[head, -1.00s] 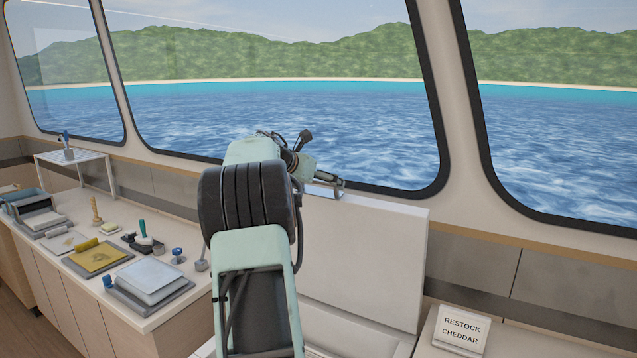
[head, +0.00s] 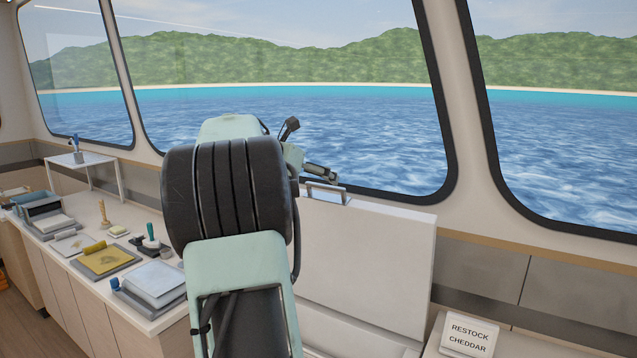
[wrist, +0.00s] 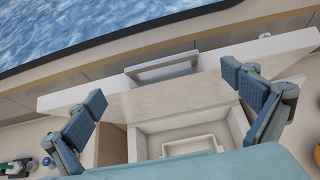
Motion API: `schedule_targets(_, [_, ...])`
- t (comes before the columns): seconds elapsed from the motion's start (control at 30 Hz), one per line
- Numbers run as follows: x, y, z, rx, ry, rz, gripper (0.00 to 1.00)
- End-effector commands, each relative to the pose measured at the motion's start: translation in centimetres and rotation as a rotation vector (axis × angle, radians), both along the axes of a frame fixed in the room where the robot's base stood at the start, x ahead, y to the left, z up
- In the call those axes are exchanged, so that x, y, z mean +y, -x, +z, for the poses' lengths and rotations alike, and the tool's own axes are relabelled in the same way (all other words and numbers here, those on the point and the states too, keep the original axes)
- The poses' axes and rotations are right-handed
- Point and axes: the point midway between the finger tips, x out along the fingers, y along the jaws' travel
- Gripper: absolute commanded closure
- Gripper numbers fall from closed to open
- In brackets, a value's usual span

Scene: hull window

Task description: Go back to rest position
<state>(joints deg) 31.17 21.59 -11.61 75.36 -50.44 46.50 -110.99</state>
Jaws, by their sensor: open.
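My gripper (head: 322,173) is at the end of my raised arm in the head view, just above the handle of a raised white lid (head: 365,262). In the wrist view my gripper (wrist: 163,88) is open, its two blue-grey fingers wide apart with nothing between them. The metal handle (wrist: 162,68) on the lid's top edge lies beyond the fingertips and looks clear of them. Below the lid, an open pale compartment (wrist: 188,128) shows between the fingers. My arm hides part of the counter and lid in the head view.
A counter at left holds a grey tray with white sheets (head: 155,282), a yellow pad (head: 105,260), stamps and a small white stand (head: 118,170). A sign reading "RESTOCK CHEDDAR" (head: 468,337) stands at lower right. Large windows are behind my arm.

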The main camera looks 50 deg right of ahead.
Motion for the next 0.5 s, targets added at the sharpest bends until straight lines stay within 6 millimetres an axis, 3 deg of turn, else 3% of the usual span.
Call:
schedule_targets(0.2, [1.7,0.1,1.0,0.001,0.0,0.0,0.0])
schedule_targets(0.5, [1.8,0.2,1.1,0.0,0.0,-0.001,0.0])
